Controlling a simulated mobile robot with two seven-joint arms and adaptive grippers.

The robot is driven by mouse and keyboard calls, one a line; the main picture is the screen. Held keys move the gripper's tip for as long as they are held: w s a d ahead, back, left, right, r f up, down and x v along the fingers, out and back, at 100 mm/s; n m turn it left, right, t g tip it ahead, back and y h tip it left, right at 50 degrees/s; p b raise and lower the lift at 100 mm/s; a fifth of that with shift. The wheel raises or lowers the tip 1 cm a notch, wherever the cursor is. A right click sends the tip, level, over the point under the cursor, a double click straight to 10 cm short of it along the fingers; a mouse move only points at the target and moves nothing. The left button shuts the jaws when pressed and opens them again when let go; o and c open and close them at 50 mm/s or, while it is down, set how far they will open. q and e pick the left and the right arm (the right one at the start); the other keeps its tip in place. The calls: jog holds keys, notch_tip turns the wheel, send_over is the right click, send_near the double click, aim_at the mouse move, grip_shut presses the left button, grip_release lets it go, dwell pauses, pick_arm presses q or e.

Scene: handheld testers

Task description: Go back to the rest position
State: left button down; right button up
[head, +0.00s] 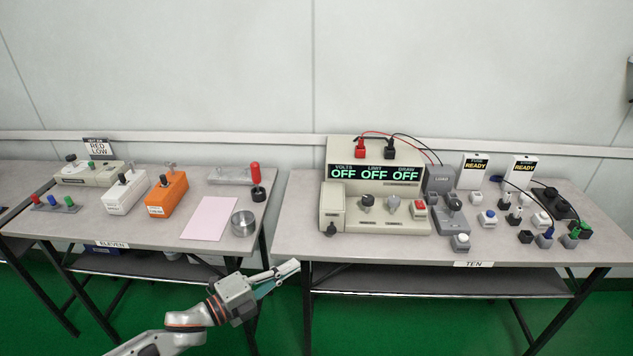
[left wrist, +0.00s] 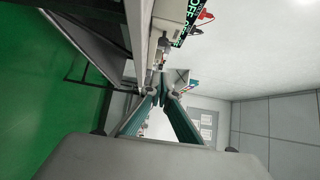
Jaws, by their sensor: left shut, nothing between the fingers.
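My left gripper (head: 284,275) comes in from the lower left in the head view and hangs in front of the gap between the two tables, near their front edges. Its fingers are shut and hold nothing. In the left wrist view the teal fingers (left wrist: 163,98) come together at their tips, with a table edge beside them. My right gripper is not in view.
The table marked TEN (head: 460,250) bears a beige power supply (head: 347,190) reading OFF and several small testers. The table marked ELEVEN (head: 150,233) bears an orange tester (head: 167,195), a white tester (head: 126,194), a pink sheet (head: 208,217) and a metal cup (head: 243,223).

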pick_arm(q)
jog(key=s+a+f+n+y, duration=0.3)
jog(key=s+f+n, duration=0.2)
jog(key=s+n, duration=0.2)
jog(key=s+a+f+n+g+y+p, duration=0.1)
jog(key=s+a+f+n+y, duration=0.2)
jog(key=s+f+n, duration=0.3)
jog(key=s+a+f+n+y+p, duration=0.1)
jog(key=s+a+f+n+y, duration=0.3)
jog(key=s+n, duration=0.6)
jog(key=s+f, duration=0.2)
jog(key=shift+s+y, duration=0.35)
jog(key=shift+y, duration=0.05)
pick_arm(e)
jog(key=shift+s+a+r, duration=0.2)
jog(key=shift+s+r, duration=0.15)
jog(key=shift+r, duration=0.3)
